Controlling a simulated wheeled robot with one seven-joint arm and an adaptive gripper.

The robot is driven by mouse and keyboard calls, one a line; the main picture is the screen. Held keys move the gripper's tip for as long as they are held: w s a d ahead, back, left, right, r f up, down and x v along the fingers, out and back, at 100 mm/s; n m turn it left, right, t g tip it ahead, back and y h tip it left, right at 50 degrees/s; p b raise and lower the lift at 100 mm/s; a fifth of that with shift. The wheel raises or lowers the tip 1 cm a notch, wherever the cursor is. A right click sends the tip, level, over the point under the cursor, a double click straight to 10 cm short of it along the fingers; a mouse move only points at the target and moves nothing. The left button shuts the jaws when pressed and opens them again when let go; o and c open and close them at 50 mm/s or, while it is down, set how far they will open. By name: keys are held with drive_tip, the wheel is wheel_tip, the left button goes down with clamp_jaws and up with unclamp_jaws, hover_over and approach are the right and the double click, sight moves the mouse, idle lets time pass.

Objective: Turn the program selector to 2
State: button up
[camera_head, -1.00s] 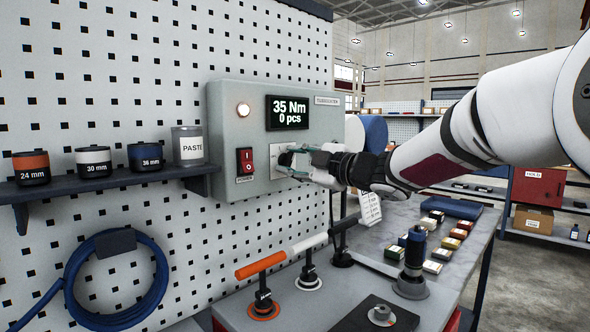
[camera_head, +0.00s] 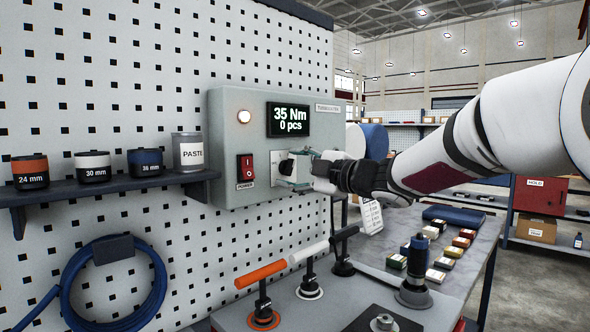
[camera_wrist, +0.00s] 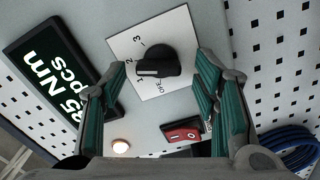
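The program selector (camera_wrist: 158,65) is a black knob on a white dial plate (camera_wrist: 122,45) marked OFF, 1, 2 and 3. Its white pointer line faces left in the wrist view, near the 1 mark. In the head view the knob (camera_head: 286,167) is partly hidden by my gripper (camera_head: 298,168), which is at the front of the grey control box (camera_head: 230,125). In the wrist view my gripper (camera_wrist: 162,63) is open, with one teal-padded finger on either side of the knob and visible gaps between.
The box has a lit lamp (camera_head: 244,116), a display (camera_head: 288,119) reading 35 Nm, 0 pcs, and a red power switch (camera_head: 246,167) close to the dial. A shelf (camera_head: 100,190) with sockets is left. Upright T-handled tools (camera_head: 262,300) stand below on the bench.

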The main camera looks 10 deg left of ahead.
drive_tip(key=v, duration=1.2)
